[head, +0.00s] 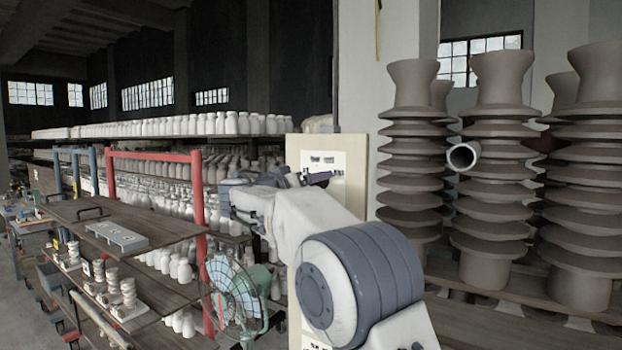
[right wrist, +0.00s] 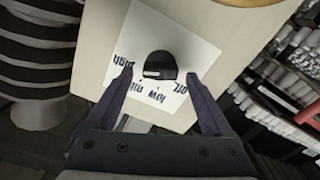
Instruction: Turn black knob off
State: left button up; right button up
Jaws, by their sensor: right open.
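The black knob (right wrist: 160,66) sits on a white label plate (right wrist: 200,50) with dark lettering, fixed to a pale upright panel (right wrist: 85,45). In the right wrist view my right gripper (right wrist: 157,81) is open. Its two fingers stand on either side of the knob's lower part, with a gap visible on each side. In the head view my right arm reaches to the panel (head: 355,165), with the gripper (head: 318,180) in front of the label plate (head: 325,159). There I cannot separate the knob from the dark fingers. My left gripper is not in view.
Stacks of brown clay discs (head: 490,180) stand right of the panel. A green fan (head: 232,290) and a red frame (head: 198,190) stand left of it. Shelves of white bottles (head: 180,125) fill the background. A wooden cart (head: 75,210) is at the left.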

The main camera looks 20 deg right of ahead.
grip_shut()
